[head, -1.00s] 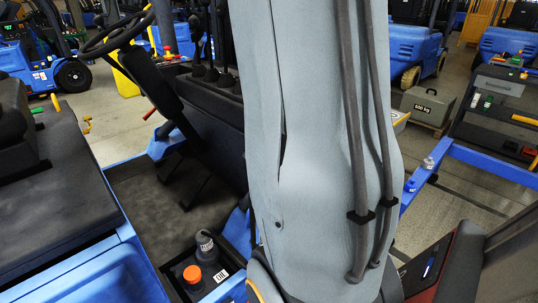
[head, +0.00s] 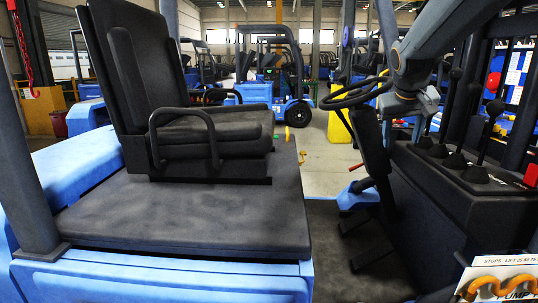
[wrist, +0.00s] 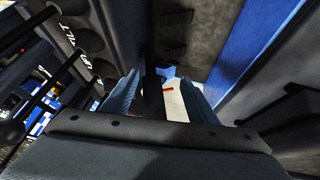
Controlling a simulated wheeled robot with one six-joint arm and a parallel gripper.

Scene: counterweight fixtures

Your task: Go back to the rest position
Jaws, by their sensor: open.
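My gripper (wrist: 160,96) shows in the wrist view with its two ribbed fingers apart, one at each side of the middle. Nothing is held between them. Beyond the fingers are a dark upright bar, a patch of pale floor and a small red piece. In the head view my arm comes down from the upper right, over the forklift's dashboard side. I cannot make out the fingers there.
The forklift seat (head: 215,135) stands at left on a dark, blue-edged deck. The steering wheel (head: 355,92) is close beside my arm. Levers (head: 480,140) rise at right. A yellow post (head: 341,128) and another forklift (head: 272,75) stand behind.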

